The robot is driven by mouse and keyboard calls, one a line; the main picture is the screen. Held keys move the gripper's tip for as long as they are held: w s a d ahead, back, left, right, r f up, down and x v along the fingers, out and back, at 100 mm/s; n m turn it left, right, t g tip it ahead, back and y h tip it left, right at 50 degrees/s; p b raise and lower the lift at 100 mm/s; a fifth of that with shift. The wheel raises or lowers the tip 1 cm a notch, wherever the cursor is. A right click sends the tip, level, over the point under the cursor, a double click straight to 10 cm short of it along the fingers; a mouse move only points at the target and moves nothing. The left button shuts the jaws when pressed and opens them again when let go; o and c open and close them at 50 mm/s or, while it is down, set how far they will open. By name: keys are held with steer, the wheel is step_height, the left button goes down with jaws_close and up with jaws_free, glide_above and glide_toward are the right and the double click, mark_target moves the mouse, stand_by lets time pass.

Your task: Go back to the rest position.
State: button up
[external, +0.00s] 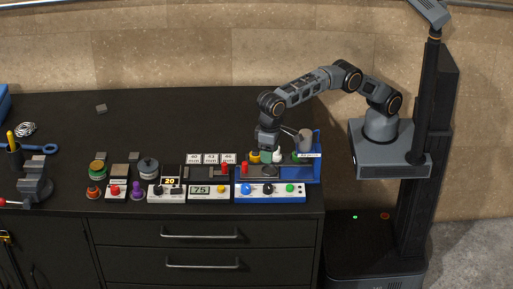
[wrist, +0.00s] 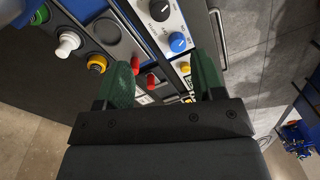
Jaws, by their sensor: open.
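My gripper (external: 266,152) hangs at the end of my bent arm, pointing down close over the blue-framed press unit (external: 317,171) at the right end of the black bench. In the wrist view the two green fingers of my gripper (wrist: 165,75) stand apart with nothing held between them. Red caps and part of a panel show beyond the gap. Whether the fingertips touch anything below cannot be told.
A white-and-blue control box (external: 270,191) with blue, black and green knobs stands in front. Displays, knobs and buttons line the bench to the left. A vise (external: 36,183) stands at the far left. The bench's back middle (external: 170,115) is mostly clear.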

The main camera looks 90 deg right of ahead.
steer(key=s+d+f+n, duration=0.2)
steer(key=d+f+n, duration=0.3)
steer(key=s+d+r+t, duration=0.1)
steer(key=s+d, duration=0.5)
steer(key=d, duration=0.4)
steer(key=s+d+r+m+t, duration=0.1)
steer(key=s+d+r, duration=0.1)
steer(key=s+d, duration=0.5)
steer(key=s+d+r+t, duration=0.2)
steer(key=s+d, duration=0.4)
steer(key=d, duration=0.9)
steer(key=shift+s+d+r+h, duration=0.15)
steer(key=shift+s+d+h, duration=0.05)
steer(key=shift+s+h, duration=0.15)
steer(key=shift+c, duration=0.3)
